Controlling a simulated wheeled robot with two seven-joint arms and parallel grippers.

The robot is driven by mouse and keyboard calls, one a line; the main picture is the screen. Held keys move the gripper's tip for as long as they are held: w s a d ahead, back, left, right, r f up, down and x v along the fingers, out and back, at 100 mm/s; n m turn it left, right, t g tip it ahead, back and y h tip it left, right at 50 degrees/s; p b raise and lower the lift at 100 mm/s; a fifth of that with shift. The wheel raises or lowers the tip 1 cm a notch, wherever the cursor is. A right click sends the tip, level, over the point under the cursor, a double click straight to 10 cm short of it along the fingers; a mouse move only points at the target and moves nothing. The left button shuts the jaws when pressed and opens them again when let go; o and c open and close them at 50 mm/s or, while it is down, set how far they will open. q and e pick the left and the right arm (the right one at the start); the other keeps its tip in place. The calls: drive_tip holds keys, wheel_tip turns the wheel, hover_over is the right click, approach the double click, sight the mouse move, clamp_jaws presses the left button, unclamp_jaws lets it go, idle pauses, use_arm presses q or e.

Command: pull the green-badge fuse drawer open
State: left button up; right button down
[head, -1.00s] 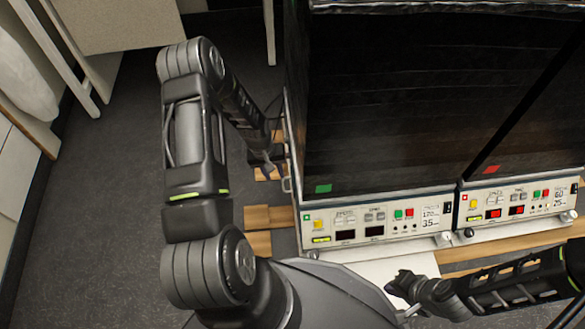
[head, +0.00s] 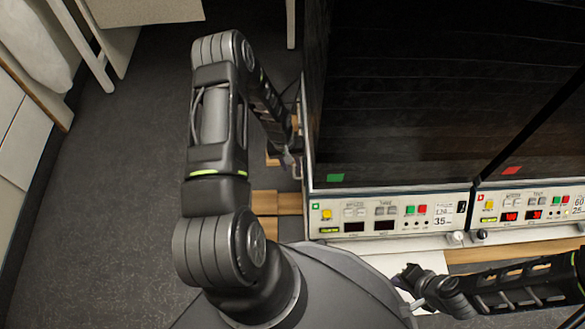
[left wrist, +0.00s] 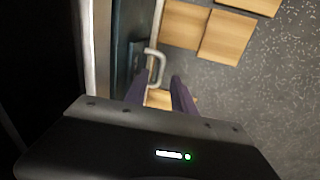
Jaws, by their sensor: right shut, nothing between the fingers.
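The green-badge unit is the left dark shaker cabinet (head: 400,100), with a green badge (head: 335,177) at its lower front. A light-coloured pull handle (head: 297,170) sticks out from its left side. It also shows in the left wrist view as a grey U-shaped handle (left wrist: 155,66) on a dark side panel. My left gripper (head: 287,160) is beside that handle. In the left wrist view its fingers (left wrist: 158,84) are apart, with the handle at the gap between the tips; contact is unclear. My right gripper (head: 408,280) is shut and empty, in front of the control panel.
A second cabinet with a red badge (head: 512,170) stands directly to the right. White control panels (head: 390,212) with buttons run along the front. Wooden blocks (left wrist: 225,38) lie on the floor by the handle. The grey floor (head: 110,200) at left is open.

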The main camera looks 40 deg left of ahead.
use_arm(q)
drive_tip(key=shift+w+d+f, duration=0.1)
drive_tip(key=shift+f, duration=0.7)
drive_tip(key=shift+c, duration=0.5)
clamp_jaws()
idle(0.4)
